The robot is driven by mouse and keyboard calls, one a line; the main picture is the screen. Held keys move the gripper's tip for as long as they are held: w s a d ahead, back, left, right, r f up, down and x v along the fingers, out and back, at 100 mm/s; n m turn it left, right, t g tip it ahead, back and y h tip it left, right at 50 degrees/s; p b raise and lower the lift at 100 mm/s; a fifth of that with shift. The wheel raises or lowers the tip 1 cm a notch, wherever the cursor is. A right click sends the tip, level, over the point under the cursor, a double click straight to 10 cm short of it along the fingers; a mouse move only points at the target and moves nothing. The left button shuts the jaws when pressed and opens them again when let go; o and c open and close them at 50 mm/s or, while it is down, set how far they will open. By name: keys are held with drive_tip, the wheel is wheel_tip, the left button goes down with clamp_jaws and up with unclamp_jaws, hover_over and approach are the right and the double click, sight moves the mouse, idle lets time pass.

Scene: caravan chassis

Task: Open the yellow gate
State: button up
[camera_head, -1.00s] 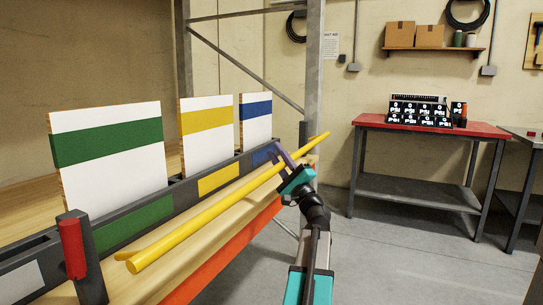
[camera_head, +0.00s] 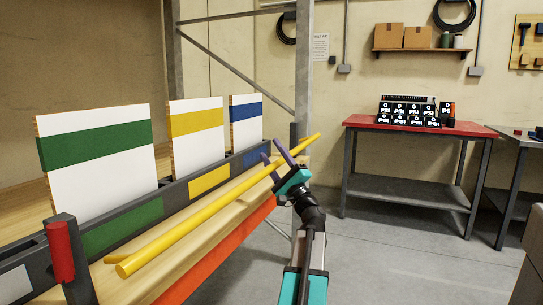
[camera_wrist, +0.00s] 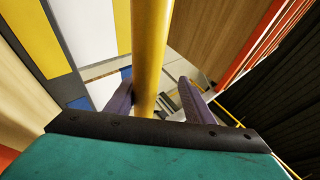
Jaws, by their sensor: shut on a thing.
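The yellow gate is a long round bar (camera_head: 205,216) that runs along the front of the shelf, from near left to far right. My gripper (camera_head: 273,155) is at the bar's far part, with its purple fingers on either side of it. In the wrist view the bar (camera_wrist: 151,50) passes between the two fingers (camera_wrist: 157,100). My gripper is shut on the bar. The wrist view shows the left finger against it; contact on the right finger is hard to see. A short yellow piece (camera_head: 122,256) shows beside the bar's near end.
Behind the bar, a dark rack (camera_head: 180,200) holds white panels with green (camera_head: 95,145), yellow (camera_head: 197,122) and blue (camera_head: 246,110) stripes. A dark post with a red part (camera_head: 61,252) stands at near left. A red-topped bench (camera_head: 420,128) is at right. Grey floor (camera_head: 390,265) is clear.

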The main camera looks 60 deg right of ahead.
drive_tip(key=shift+s+d+r, duration=0.1)
drive_tip(key=shift+s, duration=0.1)
drive_tip(key=p+v, duration=0.1)
drive_tip(key=v, duration=1.2)
drive_tip(key=shift+s+f+p, duration=0.15)
drive_tip(key=shift+f+p, duration=0.2)
drive_tip(key=shift+p, duration=0.05)
